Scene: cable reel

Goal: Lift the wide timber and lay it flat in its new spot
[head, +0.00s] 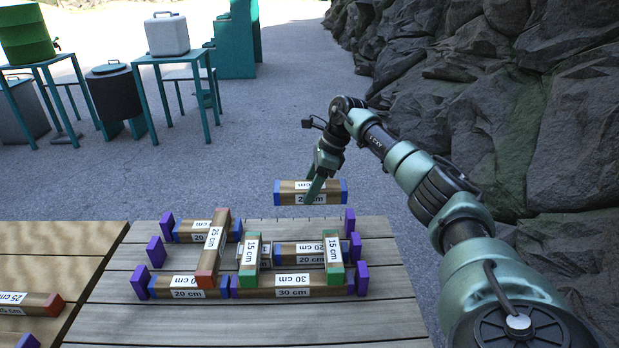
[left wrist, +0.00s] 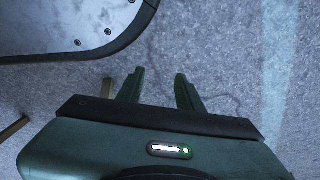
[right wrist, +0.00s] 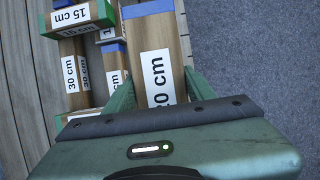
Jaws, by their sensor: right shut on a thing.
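A timber with blue ends and a label ending in "cm" (head: 332,198) is held level above the far edge of the slatted table. In the right wrist view this timber (right wrist: 148,38) reads 20 cm and sits between the fingers. My right gripper (head: 313,190) is shut on it; the gripper also shows in the right wrist view (right wrist: 155,92). My left gripper (left wrist: 158,88) shows only in the left wrist view, with its fingers apart and nothing between them, over grey ground.
On the slatted table (head: 250,332) lies a stacked layout of timbers with red, green and blue ends, with purple blocks (head: 141,282) beside it. A second table (head: 60,238) at left carries another timber (head: 32,298). Dark rocks (head: 480,120) rise at right. The slatted table's front is clear.

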